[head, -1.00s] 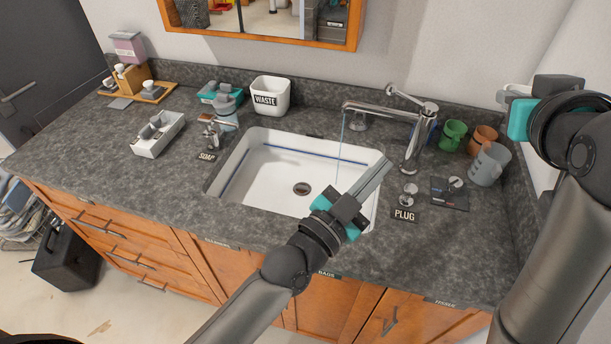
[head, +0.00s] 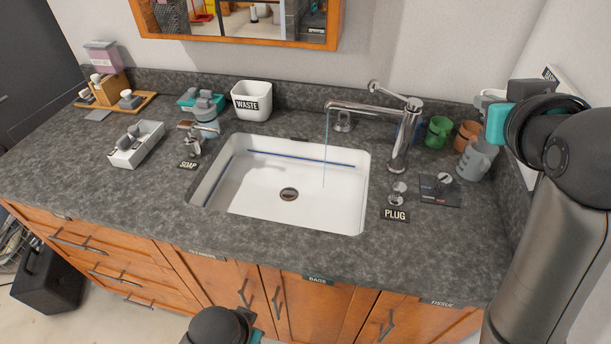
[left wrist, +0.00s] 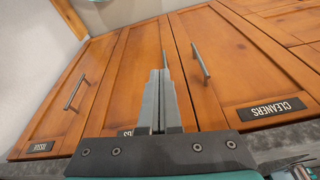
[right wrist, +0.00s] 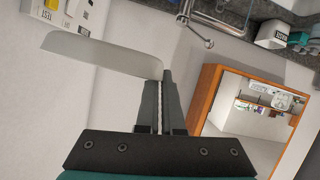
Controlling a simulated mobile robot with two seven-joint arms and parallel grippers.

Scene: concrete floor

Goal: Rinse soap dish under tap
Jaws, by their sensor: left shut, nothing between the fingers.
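The chrome tap (head: 365,109) stands behind the white sink (head: 215,202), and a thin stream of water (head: 325,150) falls from its spout into the basin. My right gripper (right wrist: 163,75) is raised at the right, above the counter, with its fingers close together on the edge of a pale grey dish (right wrist: 100,55), which looks like the soap dish. In the head view the dish is mostly hidden behind my wrist. My left gripper (left wrist: 163,65) is shut and empty, low in front of the cabinet doors; its fingers are out of the head view.
Green and orange cups (head: 437,132) and a grey jug (head: 476,158) stand right of the tap. The soap dispenser (head: 192,137), white tray (head: 136,144) and waste bin (head: 252,101) are to the left. Cabinet doors (head: 315,302) front the counter. The space over the basin is clear.

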